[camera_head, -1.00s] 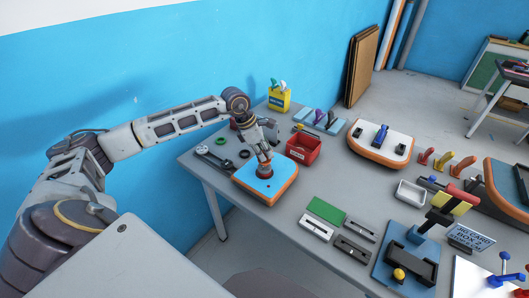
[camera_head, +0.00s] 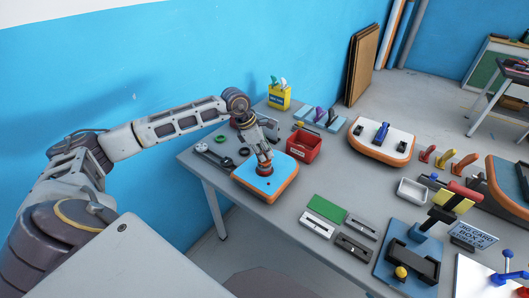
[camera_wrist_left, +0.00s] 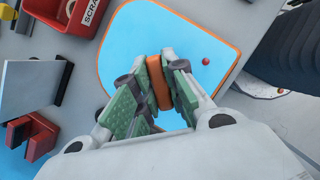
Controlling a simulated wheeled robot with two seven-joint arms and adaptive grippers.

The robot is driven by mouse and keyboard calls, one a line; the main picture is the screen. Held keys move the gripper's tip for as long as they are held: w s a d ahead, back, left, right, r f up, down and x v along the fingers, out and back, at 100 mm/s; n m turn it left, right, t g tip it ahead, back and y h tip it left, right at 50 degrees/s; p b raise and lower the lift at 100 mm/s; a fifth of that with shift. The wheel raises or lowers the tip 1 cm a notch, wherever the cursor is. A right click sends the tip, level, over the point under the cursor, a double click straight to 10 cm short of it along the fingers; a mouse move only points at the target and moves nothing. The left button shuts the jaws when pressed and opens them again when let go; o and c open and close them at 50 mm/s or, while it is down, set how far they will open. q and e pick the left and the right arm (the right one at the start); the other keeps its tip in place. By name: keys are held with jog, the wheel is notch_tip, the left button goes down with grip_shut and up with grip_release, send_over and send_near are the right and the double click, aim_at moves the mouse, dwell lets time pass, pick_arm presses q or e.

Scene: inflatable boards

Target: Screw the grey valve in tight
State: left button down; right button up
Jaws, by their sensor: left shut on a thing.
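The board, blue on top with an orange edge (camera_head: 283,176), lies flat on the grey table. My left gripper (camera_head: 264,168) points down over its middle. In the left wrist view, its green-padded fingers (camera_wrist_left: 153,88) are shut on an orange-brown piece (camera_wrist_left: 158,80) standing on the blue top (camera_wrist_left: 190,35). I see no grey on this piece, and its foot is hidden by the fingers, so I cannot tell whether it is the grey valve or how deep it sits. A small red dot (camera_wrist_left: 205,61) marks the board. My right gripper is not in view.
A red bin (camera_head: 304,146) stands close behind the board. Black and green rings (camera_head: 222,139) and a wrench-like tool (camera_head: 212,156) lie left of it. A green plate (camera_head: 326,208) and slotted blocks lie in front. An orange-edged white board (camera_head: 381,141) lies farther right.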

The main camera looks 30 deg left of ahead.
pick_arm(q)
jog(key=shift+f, duration=0.25)
jog(key=c, duration=1.4)
grip_release()
jog(key=shift+o, duration=0.2)
jog(key=shift+r, duration=0.1)
jog(key=v, duration=1.1)
jog(key=shift+s+a+r, duration=0.15)
jog(key=shift+s+r, duration=0.05)
jog(key=shift+r, duration=0.15)
